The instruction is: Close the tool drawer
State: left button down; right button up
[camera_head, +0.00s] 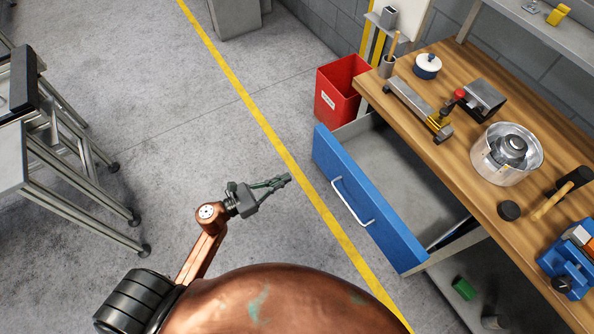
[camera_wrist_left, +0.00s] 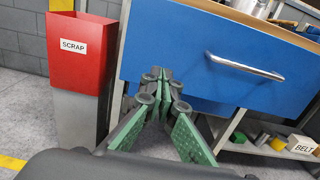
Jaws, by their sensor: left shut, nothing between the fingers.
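The tool drawer (camera_head: 355,195) has a blue front with a white bar handle (camera_head: 352,203) and stands pulled out from under the workbench. Its grey inside shows, with a dark long item near its front right end. My left gripper (camera_head: 284,180) is shut and empty, in front of the drawer and apart from it, near the drawer's left end. In the left wrist view the blue drawer front (camera_wrist_left: 180,60) fills the upper middle, with its handle (camera_wrist_left: 245,67) to the right of the green fingertips (camera_wrist_left: 157,76). My right gripper is not in view.
The wooden workbench (camera_head: 440,95) carries a steel pot (camera_head: 506,154), a hammer (camera_head: 552,200) and a blue vise (camera_head: 570,262). A red scrap bin (camera_head: 340,90) stands just left of the drawer. A wheeled cart (camera_head: 75,165) is at the left. The floor between is clear.

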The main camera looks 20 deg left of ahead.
pick_arm(q)
send_near(324, 158)
jog(key=x, duration=0.5)
jog(key=shift+x, duration=0.8)
jog(key=shift+w+d, duration=0.1)
jog(key=shift+w, duration=0.05)
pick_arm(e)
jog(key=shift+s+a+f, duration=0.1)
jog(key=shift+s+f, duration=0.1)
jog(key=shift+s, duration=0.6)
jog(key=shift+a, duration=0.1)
